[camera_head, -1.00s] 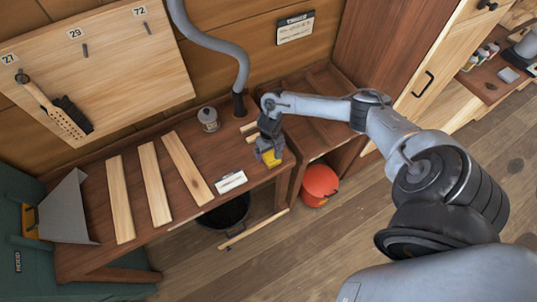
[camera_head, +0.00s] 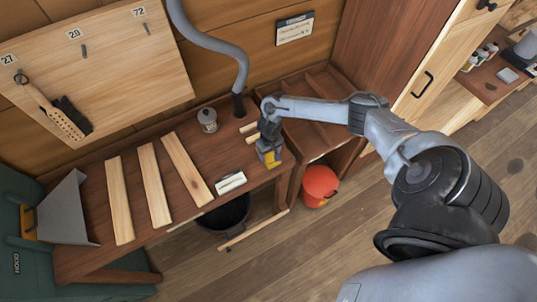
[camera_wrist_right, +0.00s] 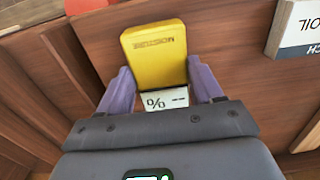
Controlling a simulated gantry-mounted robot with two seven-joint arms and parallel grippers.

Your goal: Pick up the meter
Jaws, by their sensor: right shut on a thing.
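The meter (camera_wrist_right: 155,55) is a yellow block marked "MOISTURE" with a pale display showing "%" and dashes. In the right wrist view it sits between the two purple fingers of my right gripper (camera_wrist_right: 165,88), which is shut on it. My left gripper is not in view.
A white labelled box (camera_head: 230,182) lies left of the meter. Three pale planks (camera_head: 153,183) and a lidded jar (camera_head: 208,120) are on the bench. A grey hose (camera_head: 235,62) comes down behind. An orange bucket (camera_head: 320,182) stands on the floor at right.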

